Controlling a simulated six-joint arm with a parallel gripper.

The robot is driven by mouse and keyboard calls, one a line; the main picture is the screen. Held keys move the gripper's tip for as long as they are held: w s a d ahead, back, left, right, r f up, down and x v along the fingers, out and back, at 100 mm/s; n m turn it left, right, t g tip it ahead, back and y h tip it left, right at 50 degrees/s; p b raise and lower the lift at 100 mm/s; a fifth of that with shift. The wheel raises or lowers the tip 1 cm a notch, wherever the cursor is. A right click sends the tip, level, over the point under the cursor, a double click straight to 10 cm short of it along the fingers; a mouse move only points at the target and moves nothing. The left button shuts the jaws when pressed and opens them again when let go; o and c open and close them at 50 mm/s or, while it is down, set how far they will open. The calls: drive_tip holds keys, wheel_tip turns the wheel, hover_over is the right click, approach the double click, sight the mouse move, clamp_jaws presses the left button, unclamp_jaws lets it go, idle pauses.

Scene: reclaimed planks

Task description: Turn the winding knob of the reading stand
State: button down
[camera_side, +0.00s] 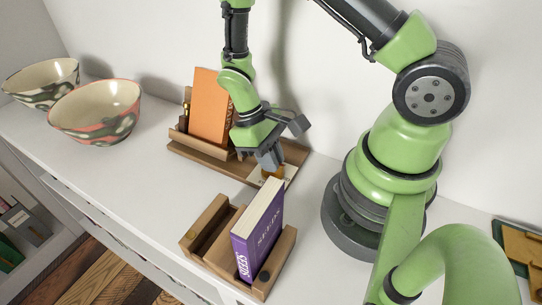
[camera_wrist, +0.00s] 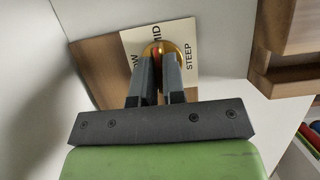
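The reading stand is the back wooden stand (camera_side: 178,147) with an orange book (camera_side: 207,105) on it. Its winding knob (camera_wrist: 160,46) is brass-coloured with a red mark, on a cream card (camera_wrist: 130,39) at the stand's right end. The card shows MID above the knob, STEEP to its right and a partly hidden LOW to its left. The red mark points roughly at MID. My gripper (camera_wrist: 159,60) is over the knob, its fingers close together with a narrow part of the knob between them. They hide much of it. In the side view my gripper (camera_side: 270,163) points down at the knob.
A second wooden stand (camera_side: 207,217) with a purple SEEDS book (camera_side: 258,235) is close in front of my gripper. Two patterned bowls (camera_side: 98,112) stand at left. The white shelf's front edge (camera_side: 95,228) runs along the lower left. Free shelf lies between bowls and stands.

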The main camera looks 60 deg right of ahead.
drive_tip(key=shift+n, duration=0.4)
drive_tip(key=n+h, duration=0.1)
drive_tip(key=n, duration=0.2)
drive_tip(key=shift+a+n+h, duration=0.1)
drive_tip(key=shift+n+h, duration=0.2)
drive_tip(key=n, duration=0.2)
drive_tip(key=n+t+h, duration=0.1)
drive_tip(key=n, duration=0.1)
drive_tip(key=shift+s+n+h, duration=0.1)
drive_tip(key=shift+n+h, duration=0.2)
drive_tip(key=n, duration=0.2)
drive_tip(key=n+t+h, duration=0.1)
drive_tip(key=n, duration=0.1)
drive_tip(key=shift+a+t, duration=0.1)
drive_tip(key=shift+t, duration=0.2)
drive_tip(key=shift+s+n+t, duration=0.1)
drive_tip(key=shift+n+t, duration=0.8)
drive_tip(key=shift+n, duration=1.6)
drive_tip(key=c, duration=1.2)
unclamp_jaws()
